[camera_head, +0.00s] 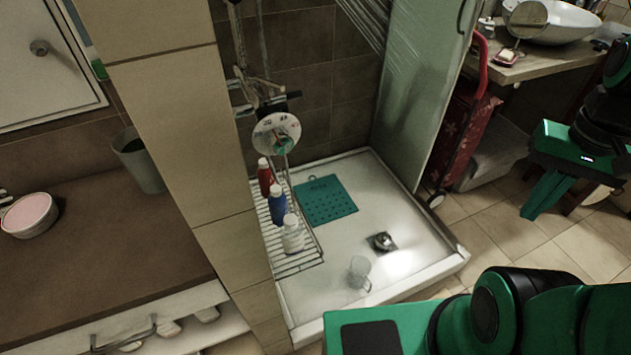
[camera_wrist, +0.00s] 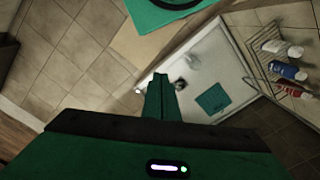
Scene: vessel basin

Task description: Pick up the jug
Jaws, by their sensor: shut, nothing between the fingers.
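A clear jug (camera_head: 360,271) stands in the white shower tray (camera_head: 345,310), near its front edge in the head view. It also shows, small and pale, in the wrist view (camera_wrist: 193,62). My gripper (camera_head: 530,212) is at the right of the head view, held up outside the tray and well apart from the jug. Its green fingers are together and empty in the wrist view (camera_wrist: 160,78).
A teal mat (camera_head: 327,200) and a drain (camera_head: 382,241) lie in the tray. A wire rack (camera_head: 300,262) with several bottles hangs on the left. A glass panel (camera_head: 425,100) stands behind right. A red trolley (camera_head: 468,135) stands beyond it.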

